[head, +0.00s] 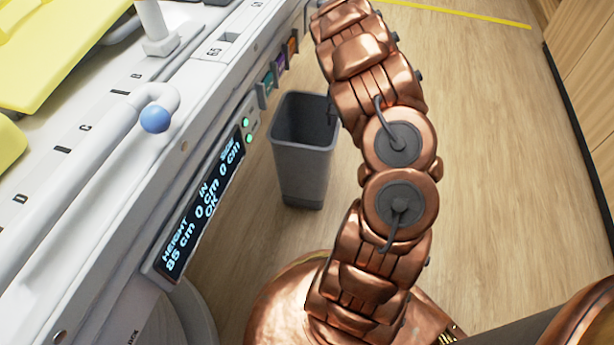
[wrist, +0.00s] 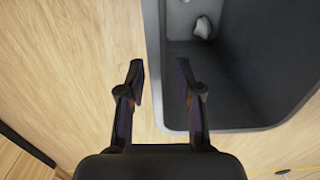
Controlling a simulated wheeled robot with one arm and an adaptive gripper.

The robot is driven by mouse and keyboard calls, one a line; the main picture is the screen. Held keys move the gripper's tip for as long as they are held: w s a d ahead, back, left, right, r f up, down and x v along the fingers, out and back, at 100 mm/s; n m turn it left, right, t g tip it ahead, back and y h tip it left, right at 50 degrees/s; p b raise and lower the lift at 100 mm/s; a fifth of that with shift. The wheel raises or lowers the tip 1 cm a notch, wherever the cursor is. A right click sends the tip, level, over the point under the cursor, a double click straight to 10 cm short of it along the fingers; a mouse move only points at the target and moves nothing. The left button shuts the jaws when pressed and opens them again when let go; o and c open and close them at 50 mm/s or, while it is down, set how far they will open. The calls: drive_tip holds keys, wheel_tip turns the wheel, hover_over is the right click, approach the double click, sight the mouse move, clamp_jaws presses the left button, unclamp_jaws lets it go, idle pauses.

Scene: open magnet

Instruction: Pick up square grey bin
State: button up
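The square grey bin (head: 302,170) stands upright on the wooden floor beside the white table, left of my copper arm in the head view. In the wrist view the bin (wrist: 156,50) fills the upper right, seen from above into its dark inside. My gripper (wrist: 160,75) is open and empty. One finger appears outside the bin's wall and the other over its inside, with the rim between them. I cannot tell whether either finger touches the bin or how far down they reach. In the head view my arm hides most of the gripper.
A small whitish lump (wrist: 203,28) lies inside the bin. The white table (head: 110,190) with a lit height display (head: 205,205) and a blue-knobbed rail (head: 155,118) borders the left. Wooden cabinets (head: 590,60) line the right. The floor between is clear.

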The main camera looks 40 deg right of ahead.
drive_tip(key=shift+w+f+b, duration=0.1)
drive_tip(key=shift+f+b, duration=0.35)
drive_tip(key=shift+f, duration=1.25)
drive_tip(key=shift+c, duration=0.4)
clamp_jaws()
